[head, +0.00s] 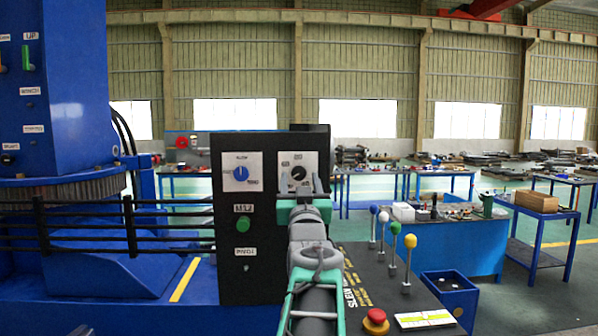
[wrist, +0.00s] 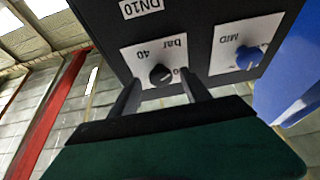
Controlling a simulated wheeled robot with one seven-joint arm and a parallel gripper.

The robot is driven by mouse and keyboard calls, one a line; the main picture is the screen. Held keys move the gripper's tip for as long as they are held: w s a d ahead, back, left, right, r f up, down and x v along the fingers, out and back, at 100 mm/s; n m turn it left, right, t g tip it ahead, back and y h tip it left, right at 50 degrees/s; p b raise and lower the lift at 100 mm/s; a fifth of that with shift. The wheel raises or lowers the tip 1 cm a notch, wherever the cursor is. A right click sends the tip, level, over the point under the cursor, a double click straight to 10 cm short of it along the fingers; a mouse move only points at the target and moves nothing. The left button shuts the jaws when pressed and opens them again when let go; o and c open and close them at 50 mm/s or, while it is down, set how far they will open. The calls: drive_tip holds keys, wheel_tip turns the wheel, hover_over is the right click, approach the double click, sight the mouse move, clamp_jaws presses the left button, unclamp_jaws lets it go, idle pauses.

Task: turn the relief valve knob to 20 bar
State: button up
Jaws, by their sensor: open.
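The relief valve knob (head: 299,173) is a small black knob on a white dial plate, on the upper right of a black panel. In the head view, 20 seems to be printed at the top of the plate. The knob (wrist: 160,74) shows upside down in the wrist view, with "40" and "bar" printed beside it. I cannot read its pointer for certain. My gripper (head: 303,186) is in front of the dial. In the wrist view its two fingers (wrist: 157,84) are open, one on each side of the knob. No grip on the knob shows.
A blue knob (head: 240,174) on another white plate is to the left. A green button (head: 243,225) is below it. Several levers with coloured balls (head: 410,241) and a red mushroom button (head: 376,318) are at the right on the dark console. A black rail (head: 90,225) runs left.

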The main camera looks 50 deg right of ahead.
drive_tip(key=shift+x, duration=0.9)
clamp_jaws()
